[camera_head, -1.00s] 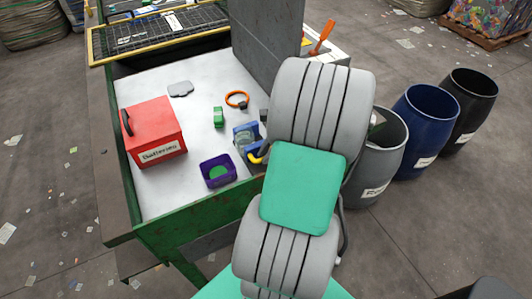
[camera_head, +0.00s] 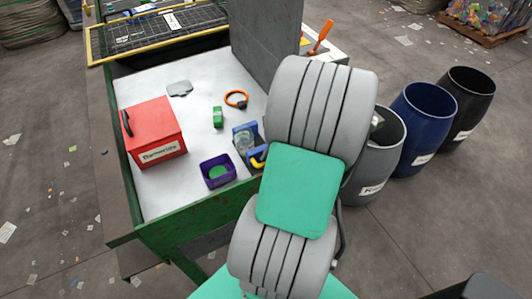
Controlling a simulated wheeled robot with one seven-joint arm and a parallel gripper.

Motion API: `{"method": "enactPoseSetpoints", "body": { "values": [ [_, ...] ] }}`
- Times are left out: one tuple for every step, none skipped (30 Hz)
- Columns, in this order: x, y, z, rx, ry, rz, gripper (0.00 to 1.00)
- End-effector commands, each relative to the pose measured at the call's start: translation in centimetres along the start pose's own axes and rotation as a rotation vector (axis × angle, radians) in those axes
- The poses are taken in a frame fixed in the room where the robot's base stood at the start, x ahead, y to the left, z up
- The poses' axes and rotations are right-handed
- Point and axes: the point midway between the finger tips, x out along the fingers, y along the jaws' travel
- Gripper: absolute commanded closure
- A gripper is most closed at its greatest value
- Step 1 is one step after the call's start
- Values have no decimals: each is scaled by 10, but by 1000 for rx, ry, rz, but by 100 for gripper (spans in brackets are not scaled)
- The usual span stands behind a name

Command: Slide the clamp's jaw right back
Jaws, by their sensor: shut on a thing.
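The blue clamp (camera_head: 245,131) stands at the right side of the white sorting table, partly hidden by my arm. Its upper blue block and a lower blue piece (camera_head: 259,153), which looks like the jaw, stand apart with something pale grey between them. A yellow curved handle (camera_head: 257,163) sits at the lower piece. My arm covers the right side of the clamp. My gripper is hidden behind my own arm links, so its hold on the clamp does not show.
A purple box (camera_head: 217,181) with something green inside stands just left of the clamp. A green block (camera_head: 218,122), an orange ring (camera_head: 236,93) and a red batteries box (camera_head: 155,150) are on the table. A grey upright panel (camera_head: 266,50) stands behind.

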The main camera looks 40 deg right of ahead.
Motion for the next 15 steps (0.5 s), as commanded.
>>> {"method": "enactPoseSetpoints", "body": {
  "values": [
    [1, 3, 0, 5, -3, 7, 100],
    [1, 3, 0, 5, -3, 7, 100],
    [1, 3, 0, 6, -3, 8, 100],
    [1, 3, 0, 6, -3, 8, 83],
    [1, 3, 0, 6, -3, 8, 81],
    [1, 3, 0, 6, -3, 8, 78],
    [1, 3, 0, 5, -3, 7, 75],
    [1, 3, 0, 5, -3, 7, 73],
    [1, 2, 0, 4, -3, 7, 69],
    [1, 2, 0, 4, -3, 7, 67],
    [1, 2, 0, 3, -3, 7, 64],
    [1, 2, 1, 2, -3, 6, 64],
    [2, 2, 1, 2, -3, 6, 64],
    [2, 2, 1, 2, -3, 6, 64],
    [2, 2, 1, 1, -3, 6, 64]
  ]
}}
